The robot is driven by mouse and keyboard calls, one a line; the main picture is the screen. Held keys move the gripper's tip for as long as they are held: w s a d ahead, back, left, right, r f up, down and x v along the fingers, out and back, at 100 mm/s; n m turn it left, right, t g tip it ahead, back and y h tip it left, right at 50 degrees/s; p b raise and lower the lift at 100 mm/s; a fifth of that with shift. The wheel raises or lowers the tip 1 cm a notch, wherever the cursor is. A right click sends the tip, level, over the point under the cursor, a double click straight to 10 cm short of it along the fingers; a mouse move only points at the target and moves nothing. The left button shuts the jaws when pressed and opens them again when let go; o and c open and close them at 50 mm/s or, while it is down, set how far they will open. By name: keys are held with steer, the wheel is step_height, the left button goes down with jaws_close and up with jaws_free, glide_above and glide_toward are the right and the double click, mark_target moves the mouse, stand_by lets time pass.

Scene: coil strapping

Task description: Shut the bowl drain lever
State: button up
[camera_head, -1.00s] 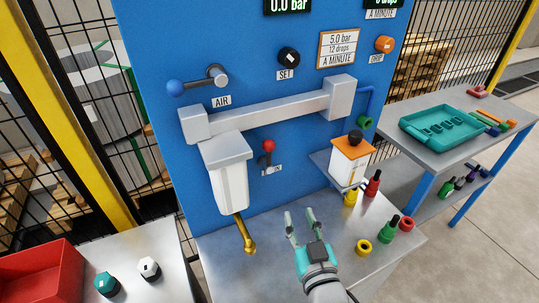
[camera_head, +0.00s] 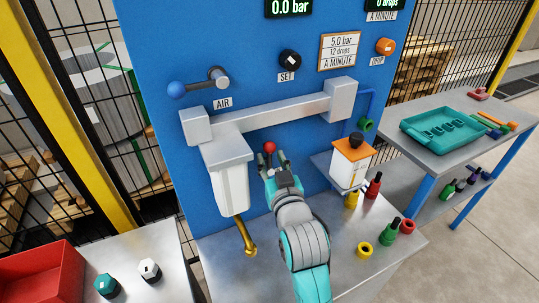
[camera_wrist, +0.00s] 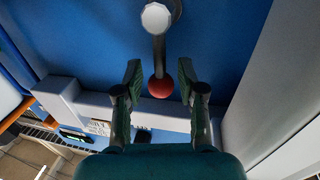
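A small lever with a red ball knob (camera_head: 269,146) is on the blue panel, right of the white bowl (camera_head: 231,187). Its knob points up. In the wrist view the red knob (camera_wrist: 160,88) sits between my two fingers, with its stem running to a pale round hub (camera_wrist: 157,17). My gripper (camera_head: 272,162) is open at the lever, with a gap on each side of the knob; the fingers also show in the wrist view (camera_wrist: 159,75). My gripper hides the lever's lower part and label in the head view. A brass spout (camera_head: 246,238) hangs below the bowl.
A grey horizontal bar (camera_head: 275,113) crosses the panel above the lever. The blue-knobbed AIR lever (camera_head: 176,90) is at upper left. The orange-topped oiler (camera_head: 351,162) stands at right, with several coloured bottles and a yellow ring (camera_head: 362,250) on the steel table.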

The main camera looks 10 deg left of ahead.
steer(key=shift+x, duration=1.25)
jaws_close()
